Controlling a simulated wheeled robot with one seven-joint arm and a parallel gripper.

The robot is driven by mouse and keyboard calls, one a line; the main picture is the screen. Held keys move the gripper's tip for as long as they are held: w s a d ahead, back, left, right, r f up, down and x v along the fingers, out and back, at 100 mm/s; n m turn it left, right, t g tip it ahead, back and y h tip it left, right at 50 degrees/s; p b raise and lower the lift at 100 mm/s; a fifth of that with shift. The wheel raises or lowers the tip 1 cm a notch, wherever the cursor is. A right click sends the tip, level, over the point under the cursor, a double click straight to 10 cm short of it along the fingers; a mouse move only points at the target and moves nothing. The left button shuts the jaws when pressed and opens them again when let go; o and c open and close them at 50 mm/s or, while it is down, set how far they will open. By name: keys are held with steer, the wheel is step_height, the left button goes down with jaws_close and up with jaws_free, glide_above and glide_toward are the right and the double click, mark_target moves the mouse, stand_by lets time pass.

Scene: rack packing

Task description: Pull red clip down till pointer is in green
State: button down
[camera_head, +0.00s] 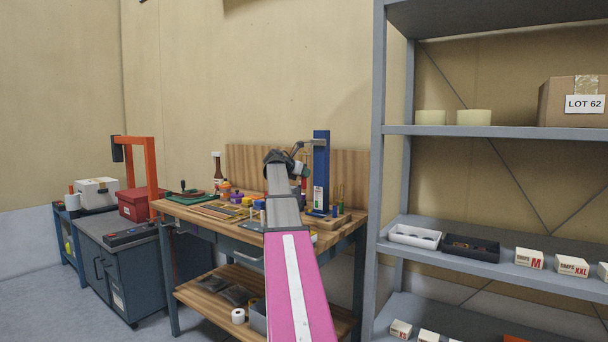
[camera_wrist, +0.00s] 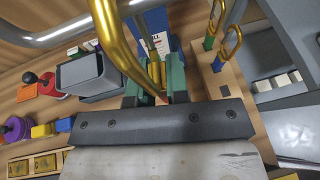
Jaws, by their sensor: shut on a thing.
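A blue upright post (camera_head: 321,160) stands at the back right of the wooden workbench. It carries a white scale label with green on it (camera_head: 318,198). My gripper (camera_head: 300,168) is beside the post, in front of its left side. In the wrist view my gripper (camera_wrist: 155,82) has its two teal fingers closed in on a narrow thing. A small red piece, the red clip (camera_wrist: 163,98), shows between them; most of it is hidden. A large gold hook (camera_wrist: 108,45) passes close in front of the fingers. The pointer cannot be made out in either view.
The bench (camera_head: 190,210) holds several small coloured items and a brown bottle (camera_head: 217,165). A grey shelf rack (camera_head: 379,150) stands to the right.

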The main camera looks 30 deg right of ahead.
steer(key=shift+f, duration=0.75)
stand_by(0.8)
steer(key=shift+r, duration=0.55)
stand_by(0.5)
steer(key=c, duration=1)
jaws_free()
steer(key=shift+c, duration=0.2)
steer(key=v, duration=1.1)
steer(key=shift+r, duration=0.1)
